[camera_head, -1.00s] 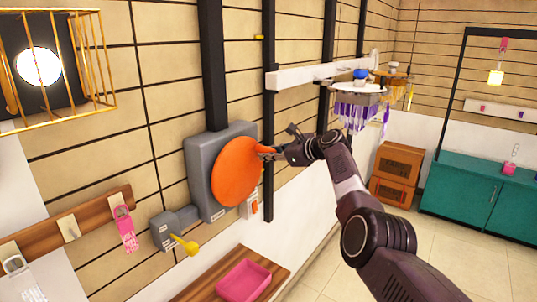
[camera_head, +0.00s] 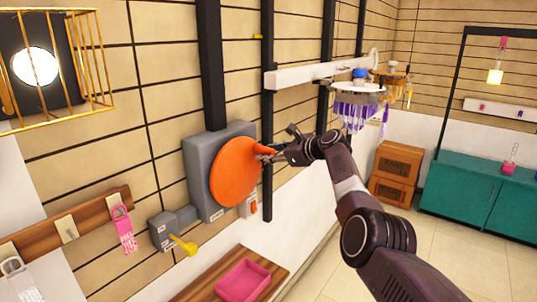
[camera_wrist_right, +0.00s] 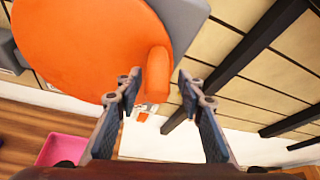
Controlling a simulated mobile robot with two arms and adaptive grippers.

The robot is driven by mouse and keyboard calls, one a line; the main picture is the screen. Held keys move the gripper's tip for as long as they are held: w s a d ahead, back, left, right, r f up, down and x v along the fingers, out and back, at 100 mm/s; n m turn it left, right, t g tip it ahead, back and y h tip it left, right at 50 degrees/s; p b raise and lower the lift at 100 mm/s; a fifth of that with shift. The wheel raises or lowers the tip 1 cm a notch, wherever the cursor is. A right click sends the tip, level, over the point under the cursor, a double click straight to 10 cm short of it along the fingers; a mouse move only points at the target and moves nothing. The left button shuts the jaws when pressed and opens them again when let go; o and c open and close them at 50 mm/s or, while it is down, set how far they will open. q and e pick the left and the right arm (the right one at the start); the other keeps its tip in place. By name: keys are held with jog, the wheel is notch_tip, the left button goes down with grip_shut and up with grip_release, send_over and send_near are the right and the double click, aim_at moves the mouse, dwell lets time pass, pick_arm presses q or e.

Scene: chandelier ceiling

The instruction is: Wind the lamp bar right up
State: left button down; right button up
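The orange winding wheel (camera_head: 235,172) sits on a grey wall box (camera_head: 197,160) in the head view. Its stubby orange handle (camera_wrist_right: 157,75) sticks out near the rim, in the right wrist view. My right gripper (camera_head: 264,157) is at the wheel's right edge. In the wrist view its two fingers (camera_wrist_right: 157,88) are apart, with the handle showing between their tips; I cannot tell whether either finger touches it. The white lamp bar (camera_head: 305,75) is level on the dark rails, with hanging lamps (camera_head: 358,105) near its right end. My left gripper is out of view.
A small grey box with a yellow lever (camera_head: 183,245) is below left of the wheel. A pink tray (camera_head: 243,281) lies on a wooden shelf below. A gold cage lamp (camera_head: 38,66) is at upper left. Brown crates (camera_head: 398,168) and a teal cabinet (camera_head: 475,195) stand at right.

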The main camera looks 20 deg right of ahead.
jog(key=shift+s, duration=0.1)
jog(key=shift+s+r, duration=0.1)
jog(key=v, duration=1.1)
jog(key=shift+s+d, duration=0.25)
jog(key=shift+r, duration=0.1)
